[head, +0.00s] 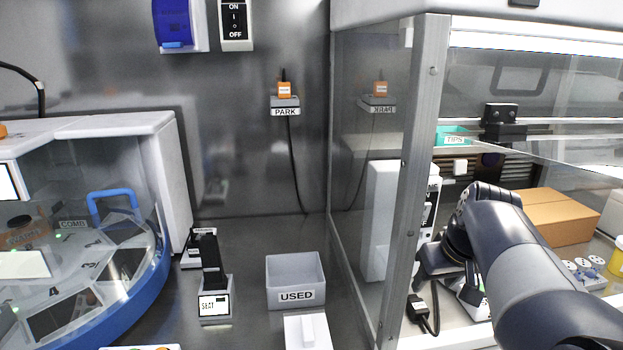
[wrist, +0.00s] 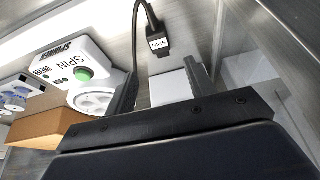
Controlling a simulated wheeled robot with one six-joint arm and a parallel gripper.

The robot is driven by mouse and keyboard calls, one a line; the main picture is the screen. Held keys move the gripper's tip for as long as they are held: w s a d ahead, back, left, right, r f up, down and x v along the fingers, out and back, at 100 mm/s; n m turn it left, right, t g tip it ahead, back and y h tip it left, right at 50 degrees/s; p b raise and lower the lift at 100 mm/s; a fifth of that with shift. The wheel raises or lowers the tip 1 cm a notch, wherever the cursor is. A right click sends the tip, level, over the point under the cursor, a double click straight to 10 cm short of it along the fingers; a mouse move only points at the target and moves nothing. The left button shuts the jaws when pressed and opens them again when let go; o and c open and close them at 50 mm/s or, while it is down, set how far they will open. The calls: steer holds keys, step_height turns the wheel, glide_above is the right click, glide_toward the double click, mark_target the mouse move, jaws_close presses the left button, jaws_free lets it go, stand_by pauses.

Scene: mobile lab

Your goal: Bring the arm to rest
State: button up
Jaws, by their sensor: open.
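My arm (head: 535,265) reaches in from the lower right, inside the clear-walled cabinet, and bends down at its far end. My gripper (wrist: 160,82) shows in the wrist view as two dark fingers spread apart, with nothing held between them. A black plug with a SPIN tag (wrist: 158,43) and its cable lie just beyond the fingers, apart from them. In the head view the fingertips are hard to make out behind the cabinet's frame post.
The cabinet's metal post (head: 412,180) stands left of my arm. A cardboard box (head: 557,216) and a white unit with a green button (wrist: 82,72) are nearby. Outside stand the USED bin (head: 295,270), a PARK holder (head: 285,102) on the wall and a blue-rimmed machine (head: 150,285).

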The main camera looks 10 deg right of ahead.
mark_target(419, 305)
steer(key=b+x, duration=0.1)
steer(key=x, duration=0.4)
steer(key=b+x, duration=0.1)
steer(key=x, duration=0.3)
steer(key=shift+s+f, duration=0.1)
steer(key=shift+f, duration=0.35)
steer(key=shift+r, duration=0.35)
steer(key=shift+f, duration=0.15)
